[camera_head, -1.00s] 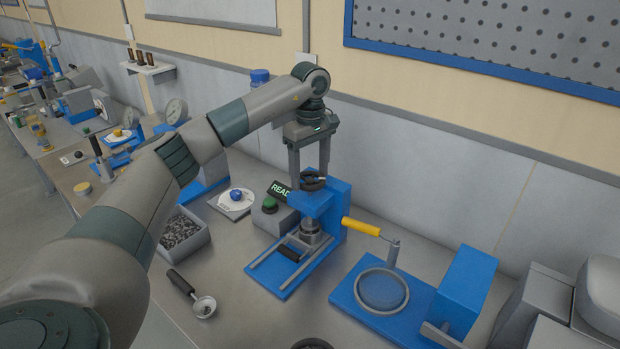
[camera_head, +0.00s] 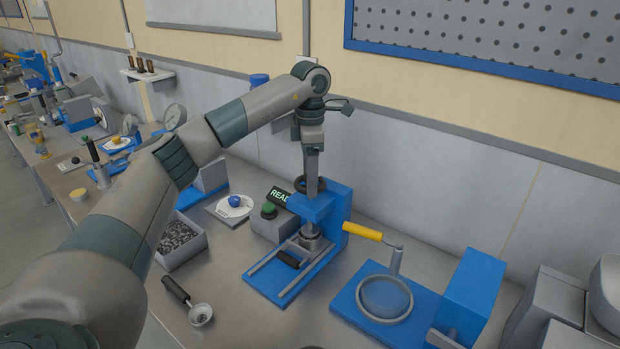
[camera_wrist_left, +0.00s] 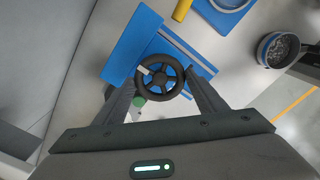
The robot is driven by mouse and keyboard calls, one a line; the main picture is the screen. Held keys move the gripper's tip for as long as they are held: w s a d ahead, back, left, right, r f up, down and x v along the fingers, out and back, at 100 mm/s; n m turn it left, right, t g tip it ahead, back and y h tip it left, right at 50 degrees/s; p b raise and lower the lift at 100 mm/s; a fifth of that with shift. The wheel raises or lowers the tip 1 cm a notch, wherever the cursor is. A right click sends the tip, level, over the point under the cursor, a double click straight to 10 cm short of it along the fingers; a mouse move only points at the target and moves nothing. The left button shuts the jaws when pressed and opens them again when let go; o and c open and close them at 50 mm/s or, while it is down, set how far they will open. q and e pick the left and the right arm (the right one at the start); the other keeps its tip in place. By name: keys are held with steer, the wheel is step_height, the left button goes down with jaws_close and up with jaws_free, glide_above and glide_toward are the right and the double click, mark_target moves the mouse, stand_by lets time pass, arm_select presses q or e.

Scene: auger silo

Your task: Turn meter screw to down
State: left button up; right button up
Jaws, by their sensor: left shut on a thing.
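The meter screw has a black spoked handwheel (camera_wrist_left: 161,77) on top of the blue press-like stand (camera_head: 336,207). In the wrist view a pale mark sits at the left of the wheel. My left gripper (camera_wrist_left: 161,82) points down with one finger on either side of the wheel and is shut on it. In the head view the gripper (camera_head: 311,185) is seen edge-on, and its fingers hide part of the wheel. Below the stand's arm is a metal cylinder (camera_head: 310,237) over a slide with rails. My right gripper is not in view.
A grey box with a green button (camera_head: 269,210) and a lit sign stands just left of the stand. A blue fixture with a yellow handle (camera_head: 362,230) and round dish is close on the right. A scoop (camera_head: 200,314) and bin (camera_head: 181,239) lie left.

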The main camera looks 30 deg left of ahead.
arm_select(q)
steer(key=n+b, duration=0.1)
steer(key=n, duration=0.3)
steer(key=shift+n, duration=0.3)
steer(key=n, duration=0.4)
steer(key=shift+r+n+b, duration=0.1)
steer(key=shift+n+b, duration=0.2)
steer(key=n, duration=0.4)
steer(key=shift+n, duration=0.3)
steer(key=n+b, duration=0.1)
steer(key=n, duration=0.3)
steer(key=shift+n, duration=0.3)
steer(key=n, duration=0.3)
steer(key=shift+n, duration=0.3)
steer(key=n, duration=0.9)
steer(key=shift+w+b, duration=0.1)
steer(key=shift+b, duration=0.3)
steer(key=n, duration=0.4)
